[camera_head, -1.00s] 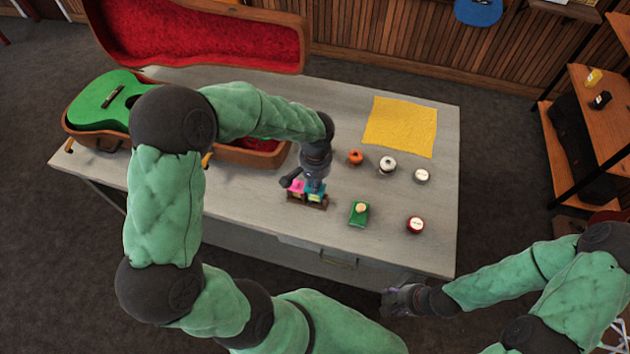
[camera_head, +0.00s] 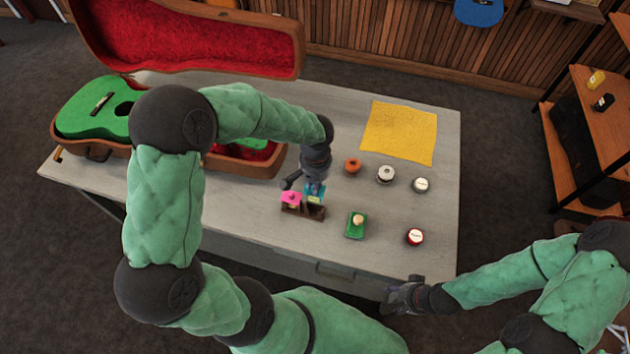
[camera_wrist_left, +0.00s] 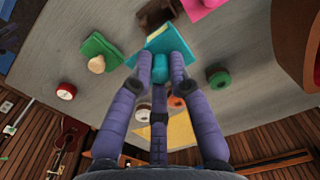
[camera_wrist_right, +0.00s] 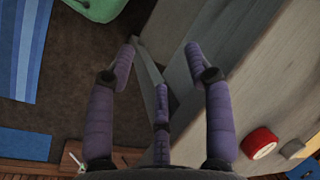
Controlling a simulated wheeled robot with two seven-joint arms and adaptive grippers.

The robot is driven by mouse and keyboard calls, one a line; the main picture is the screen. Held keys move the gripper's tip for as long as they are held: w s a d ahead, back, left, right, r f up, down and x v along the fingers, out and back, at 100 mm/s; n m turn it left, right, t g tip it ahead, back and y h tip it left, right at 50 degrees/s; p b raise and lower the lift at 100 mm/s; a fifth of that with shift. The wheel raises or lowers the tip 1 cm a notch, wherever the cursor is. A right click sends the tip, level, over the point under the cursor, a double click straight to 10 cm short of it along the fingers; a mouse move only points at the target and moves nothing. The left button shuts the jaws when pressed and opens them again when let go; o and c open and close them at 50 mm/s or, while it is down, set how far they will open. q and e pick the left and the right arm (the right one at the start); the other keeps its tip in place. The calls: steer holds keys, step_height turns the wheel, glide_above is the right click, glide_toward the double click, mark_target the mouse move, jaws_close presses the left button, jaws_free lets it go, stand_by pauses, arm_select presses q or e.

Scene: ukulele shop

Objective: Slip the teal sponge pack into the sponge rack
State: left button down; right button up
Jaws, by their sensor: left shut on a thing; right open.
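The teal sponge pack (camera_head: 316,192) is held by my left gripper (camera_head: 313,181), which is shut on it. In the left wrist view the pack (camera_wrist_left: 170,42) shows between the fingertips (camera_wrist_left: 160,62). The brown sponge rack (camera_head: 303,211) stands on the table just in front of the pack, and a pink pack (camera_head: 291,199) sits at its left part. The teal pack overlaps the rack's right part in view; I cannot tell whether its lower edge is in a slot. My right gripper (camera_head: 405,296) is open and empty off the table's front edge.
A green pack with a pale knob (camera_head: 356,226) lies right of the rack. An orange roll (camera_head: 352,166), a white roll (camera_head: 386,174) and round tins (camera_head: 414,237) stand further right. A yellow cloth (camera_head: 399,132) lies behind. An open guitar case (camera_head: 230,165) is at left.

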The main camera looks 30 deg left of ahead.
mark_target(314, 201)
arm_select(q)
steer(key=shift+s+f+b, duration=0.15)
steer(key=shift+f+b, duration=0.2)
steer(key=shift+f, duration=0.2)
steer(key=shift+f+b, duration=0.5)
steer(key=shift+f, duration=0.25)
steer(key=shift+w+f, duration=0.2)
steer(key=shift+f, duration=0.1)
steer(key=shift+s+f+b, duration=0.1)
steer(key=shift+f+b, duration=1.75)
steer(key=shift+f, duration=0.15)
steer(key=c, duration=1.1)
jaws_free()
steer(key=shift+r, duration=0.15)
step_height(314, 201, up, 12)
steer(key=shift+d+f, duration=0.1)
